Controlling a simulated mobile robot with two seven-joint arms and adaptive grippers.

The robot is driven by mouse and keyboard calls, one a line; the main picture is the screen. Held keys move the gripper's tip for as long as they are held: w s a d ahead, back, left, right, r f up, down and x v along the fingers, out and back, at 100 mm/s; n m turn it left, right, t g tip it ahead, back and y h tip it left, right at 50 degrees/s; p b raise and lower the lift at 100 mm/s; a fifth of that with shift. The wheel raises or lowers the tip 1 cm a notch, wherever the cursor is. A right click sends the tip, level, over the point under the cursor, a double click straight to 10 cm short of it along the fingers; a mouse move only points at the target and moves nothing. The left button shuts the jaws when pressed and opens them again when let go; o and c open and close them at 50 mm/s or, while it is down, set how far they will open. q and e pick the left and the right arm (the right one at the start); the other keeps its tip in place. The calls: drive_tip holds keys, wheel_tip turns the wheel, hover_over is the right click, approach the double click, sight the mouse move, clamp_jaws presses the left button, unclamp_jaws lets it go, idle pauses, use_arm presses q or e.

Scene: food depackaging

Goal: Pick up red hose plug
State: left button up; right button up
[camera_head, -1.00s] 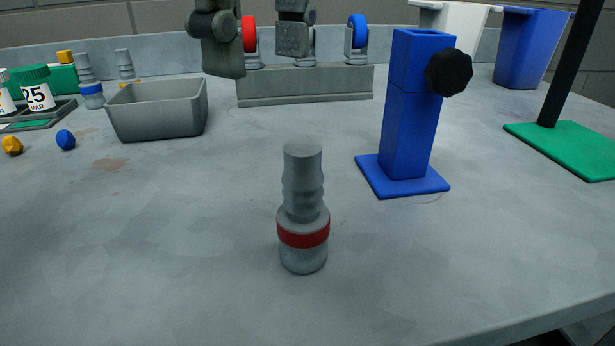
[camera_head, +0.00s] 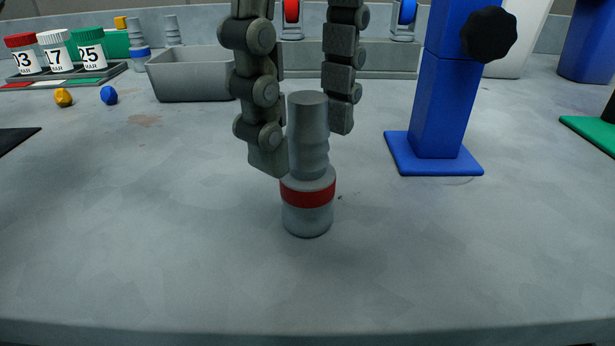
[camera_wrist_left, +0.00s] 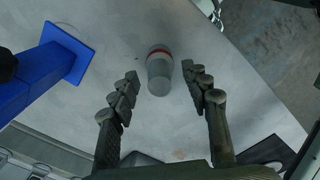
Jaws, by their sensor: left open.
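The red hose plug (camera_head: 308,192) is a grey ribbed plug with a red band. It stands upright on the grey table near the middle of the head view. My left gripper (camera_head: 305,150) is open, with one finger left of the plug's upper part and the other to its right and slightly behind. In the left wrist view the plug (camera_wrist_left: 159,70) lies between and just beyond the two open fingertips of my left gripper (camera_wrist_left: 162,82), with clear gaps on both sides. My right gripper is not in view.
A blue stand with a black knob (camera_head: 446,110) rises to the right of the plug. A grey bin (camera_head: 190,76) is behind on the left, near small yellow (camera_head: 63,97) and blue (camera_head: 109,95) pieces. The table in front is clear.

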use_arm(q)
drive_tip(key=shift+f, duration=0.9)
drive_tip(key=shift+c, duration=0.5)
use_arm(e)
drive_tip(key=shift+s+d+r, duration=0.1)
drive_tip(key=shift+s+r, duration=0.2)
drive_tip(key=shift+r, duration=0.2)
use_arm(q)
clamp_jaws()
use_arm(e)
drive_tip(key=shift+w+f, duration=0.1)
use_arm(q)
drive_tip(key=shift+r, duration=0.1)
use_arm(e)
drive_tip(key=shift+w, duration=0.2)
